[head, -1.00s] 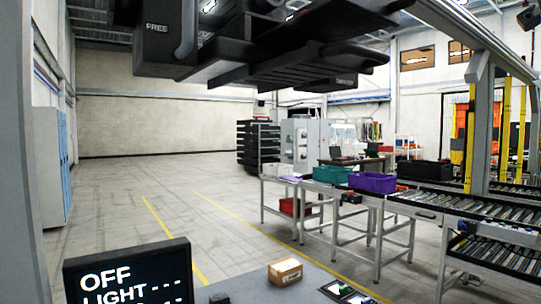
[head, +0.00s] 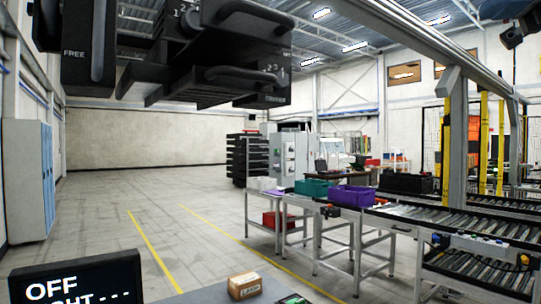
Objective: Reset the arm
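Neither of my grippers and neither of my arms shows in the head view, so their pose and whether they are open or shut are hidden. A dark overhead unit (head: 185,50) with handles, numbered dials and the word FREE hangs across the top of the picture, close to me. A black display (head: 75,280) reading OFF stands at the lower left, cut by the bottom edge. A small cardboard box (head: 244,286) sits on a grey surface at the bottom middle.
A workbench at the right carries a teal bin (head: 314,188), a purple bin (head: 352,196) and a black bin (head: 406,183), beside roller conveyors (head: 470,214). Blue lockers (head: 33,186) stand at the left. The floor (head: 140,205) between, with yellow lines, is clear.

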